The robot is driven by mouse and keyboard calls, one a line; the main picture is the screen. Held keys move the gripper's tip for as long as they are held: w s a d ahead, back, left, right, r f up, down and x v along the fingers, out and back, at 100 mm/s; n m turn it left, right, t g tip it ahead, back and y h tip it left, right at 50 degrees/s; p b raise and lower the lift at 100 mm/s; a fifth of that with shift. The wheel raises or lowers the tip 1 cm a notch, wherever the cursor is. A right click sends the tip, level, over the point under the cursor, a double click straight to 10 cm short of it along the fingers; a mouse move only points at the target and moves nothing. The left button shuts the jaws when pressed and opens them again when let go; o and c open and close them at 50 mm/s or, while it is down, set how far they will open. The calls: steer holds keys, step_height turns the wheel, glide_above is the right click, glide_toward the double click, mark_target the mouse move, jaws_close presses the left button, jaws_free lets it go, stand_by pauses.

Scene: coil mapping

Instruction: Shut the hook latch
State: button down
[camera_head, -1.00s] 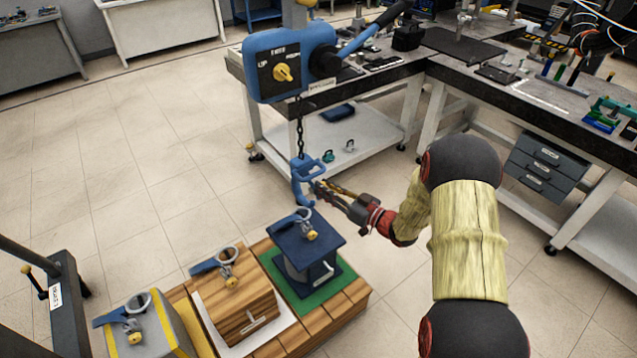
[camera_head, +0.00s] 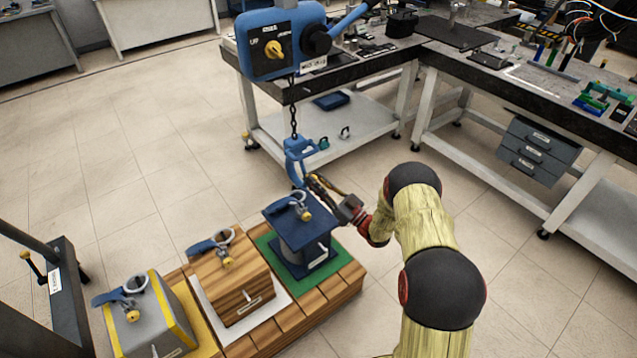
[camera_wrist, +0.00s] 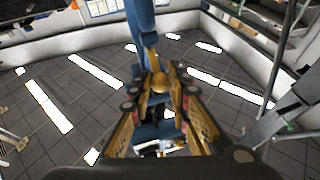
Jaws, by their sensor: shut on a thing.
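The blue hook (camera_head: 296,158) hangs on a chain below the blue hoist box (camera_head: 282,40). My gripper (camera_head: 313,181) is at the lower right side of the hook, above the dark blue block. In the wrist view, my gripper (camera_wrist: 160,92) has its fingers closing around a small round gold knob (camera_wrist: 160,80), which looks like part of the latch. The blue hook body (camera_wrist: 142,30) rises behind the fingertips. The fingers hide much of the latch, so I cannot tell whether it is closed.
A dark blue block (camera_head: 291,232), a wooden block (camera_head: 233,281) and a grey block (camera_head: 150,322), each with a ring on top, stand on a wooden pallet (camera_head: 345,285). Workbenches stand behind and right.

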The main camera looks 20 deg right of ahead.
steer(key=shift+a+f, duration=0.15)
steer(key=shift+f, duration=0.5)
steer(key=c, duration=2.1)
jaws_free()
steer(key=shift+o, duration=0.6)
steer(key=shift+w+f, duration=0.15)
steer(key=shift+w, duration=0.1)
steer(key=o, duration=0.3)
steer(key=shift+r, duration=0.25)
steer(key=shift+r, duration=0.1)
steer(key=v, duration=1.2)
steer(key=shift+f, duration=0.2)
